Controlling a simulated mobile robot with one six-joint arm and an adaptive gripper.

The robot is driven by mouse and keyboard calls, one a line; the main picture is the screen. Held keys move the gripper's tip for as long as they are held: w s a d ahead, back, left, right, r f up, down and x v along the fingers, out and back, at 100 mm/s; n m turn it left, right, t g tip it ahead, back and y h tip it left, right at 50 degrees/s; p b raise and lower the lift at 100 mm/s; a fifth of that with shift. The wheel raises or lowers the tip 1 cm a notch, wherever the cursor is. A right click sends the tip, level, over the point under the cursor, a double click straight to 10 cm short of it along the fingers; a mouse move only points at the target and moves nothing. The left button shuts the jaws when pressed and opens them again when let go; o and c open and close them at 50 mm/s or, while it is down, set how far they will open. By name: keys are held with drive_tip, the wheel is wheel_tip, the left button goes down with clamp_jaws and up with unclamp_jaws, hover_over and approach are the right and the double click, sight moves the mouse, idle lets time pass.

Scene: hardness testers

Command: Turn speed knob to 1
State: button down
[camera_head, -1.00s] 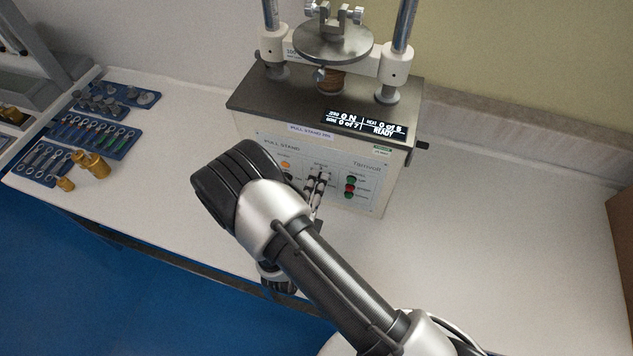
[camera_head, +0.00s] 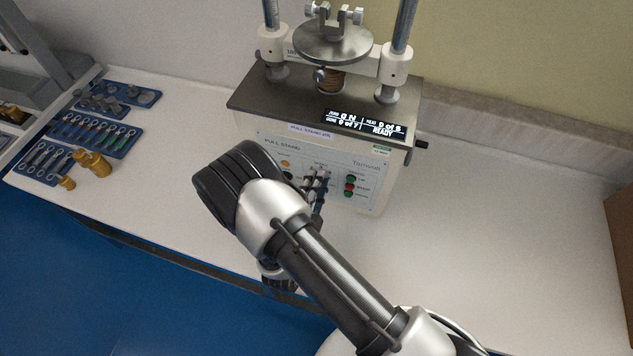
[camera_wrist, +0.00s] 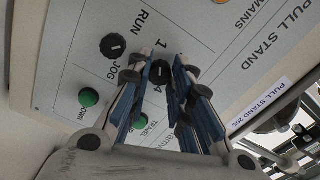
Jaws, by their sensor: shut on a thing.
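The pull stand's front panel (camera_head: 275,145) faces me in the head view. In the wrist view, the black speed knob (camera_wrist: 160,72) sits between my fingertips, with a printed "1" beside it. My gripper (camera_wrist: 162,76) is shut on this knob, one finger on each side. A pale mark shows on the knob, but I cannot tell exactly which number it points to. In the head view, my gripper (camera_head: 316,176) is at the middle of the panel, and the knob is hidden behind the fingers and arm.
In the wrist view, a second black knob (camera_wrist: 113,45) by RUN and JOG is close to the fingers. A green button (camera_wrist: 88,97) is below it. The display (camera_head: 365,124) reads READY. Tool trays (camera_head: 95,130) lie at left. The bench at right is clear.

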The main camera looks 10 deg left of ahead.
drive_tip(key=c, duration=1.4)
unclamp_jaws()
drive_tip(key=s, duration=0.4)
drive_tip(key=s+a, duration=0.1)
drive_tip(key=s, duration=0.7)
drive_tip(key=shift+a, duration=0.35)
